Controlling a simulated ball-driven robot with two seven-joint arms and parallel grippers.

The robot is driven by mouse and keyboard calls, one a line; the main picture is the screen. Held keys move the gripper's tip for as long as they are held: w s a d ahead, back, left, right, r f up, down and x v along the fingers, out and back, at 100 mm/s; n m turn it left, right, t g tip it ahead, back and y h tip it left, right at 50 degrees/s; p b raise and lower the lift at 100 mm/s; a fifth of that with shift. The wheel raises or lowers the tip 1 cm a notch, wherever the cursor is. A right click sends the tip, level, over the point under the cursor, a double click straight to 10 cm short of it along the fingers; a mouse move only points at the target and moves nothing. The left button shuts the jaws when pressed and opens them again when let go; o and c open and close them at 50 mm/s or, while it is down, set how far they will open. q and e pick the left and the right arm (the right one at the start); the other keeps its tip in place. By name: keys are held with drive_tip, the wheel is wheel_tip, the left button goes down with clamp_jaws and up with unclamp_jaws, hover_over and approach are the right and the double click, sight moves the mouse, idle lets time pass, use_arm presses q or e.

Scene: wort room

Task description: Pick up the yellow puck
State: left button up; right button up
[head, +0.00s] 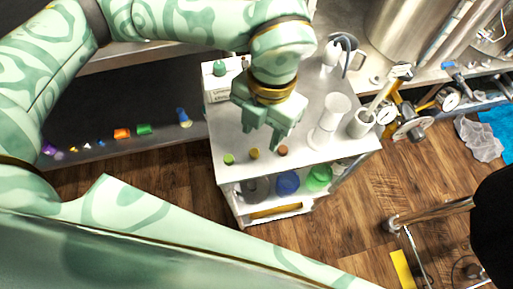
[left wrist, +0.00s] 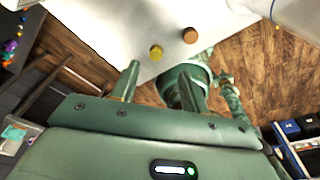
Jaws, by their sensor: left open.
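The yellow puck (head: 254,153) lies near the front edge of a white-grey cart top, between a green puck (head: 229,158) and a brown puck (head: 283,150). My left gripper (head: 262,143) points down above the cart, just behind the yellow and brown pucks. Its jaws are open and empty. In the left wrist view the yellow puck (left wrist: 155,52) shows beyond the gap between the two fingers (left wrist: 160,76), clear of them, with the brown puck (left wrist: 190,36) to its right. My right gripper does not show.
A white box (head: 220,84) stands at the cart's back left. A white cylinder (head: 329,120) and a cup (head: 361,122) stand on the right. Blue and green containers sit on the shelf below. Wooden floor lies in front.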

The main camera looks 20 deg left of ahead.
sight(254, 151)
use_arm(q)
drive_tip(key=shift+s+f, duration=0.15)
drive_tip(key=shift+f, duration=0.55)
drive_tip(key=f, duration=0.1)
drive_tip(key=f+b, duration=0.1)
drive_tip(key=f, duration=0.1)
drive_tip(key=a+f+b, duration=0.1)
drive_tip(key=shift+s+f, duration=0.25)
drive_tip(key=shift+f, duration=0.15)
drive_tip(key=shift+r, duration=0.1)
drive_tip(key=shift+c, duration=0.4)
clamp_jaws()
